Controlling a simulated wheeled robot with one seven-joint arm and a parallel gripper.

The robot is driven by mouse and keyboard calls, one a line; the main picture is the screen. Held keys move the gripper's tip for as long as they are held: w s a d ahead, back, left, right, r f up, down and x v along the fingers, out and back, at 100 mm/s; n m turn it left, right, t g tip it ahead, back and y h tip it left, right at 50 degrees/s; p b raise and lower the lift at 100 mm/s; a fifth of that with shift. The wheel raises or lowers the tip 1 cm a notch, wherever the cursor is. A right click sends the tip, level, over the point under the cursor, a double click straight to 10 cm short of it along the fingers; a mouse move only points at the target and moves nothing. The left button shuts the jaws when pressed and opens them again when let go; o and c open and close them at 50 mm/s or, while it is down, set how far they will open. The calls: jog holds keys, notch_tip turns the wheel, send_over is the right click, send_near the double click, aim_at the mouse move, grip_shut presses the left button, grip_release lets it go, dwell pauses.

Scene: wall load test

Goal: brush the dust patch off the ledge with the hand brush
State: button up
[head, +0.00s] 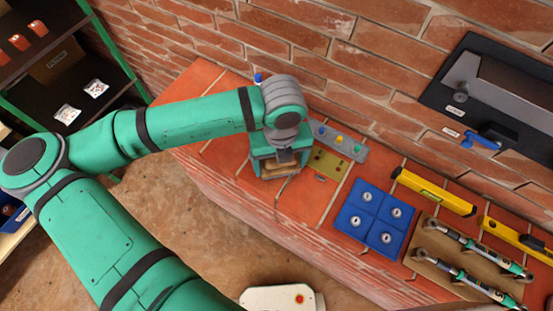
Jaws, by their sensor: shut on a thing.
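My gripper (276,162) is at the wall-side ledge (222,152), pointing down and low over its red tiles. It is shut on a light wooden-looking piece (281,173), probably the hand brush. Most of that piece is hidden by the gripper and wrist, and I cannot see bristles or tell whether it touches the ledge. I cannot make out the dust patch; the arm and gripper cover part of the ledge.
A brick wall stands behind. Shelves (62,62) are at left.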

jog(key=shift+f, duration=0.1)
jog(key=shift+w+a+f, duration=0.1)
jog(key=shift+w+a, duration=0.4)
jog(key=shift+a, duration=0.15)
jog(key=shift+w+a, duration=0.45)
jog(key=shift+a, duration=0.2)
jog(key=shift+w+a, duration=0.4)
jog(key=shift+a, duration=0.1)
jog(key=c, duration=0.4)
jog(key=shift+o, duration=0.2)
jog(key=shift+s+d+r, duration=0.1)
jog(key=shift+r, duration=2.9)
jog(key=shift+r, duration=0.1)
notch_tip(320, 180, up, 3)
jog(key=shift+f, duration=0.15)
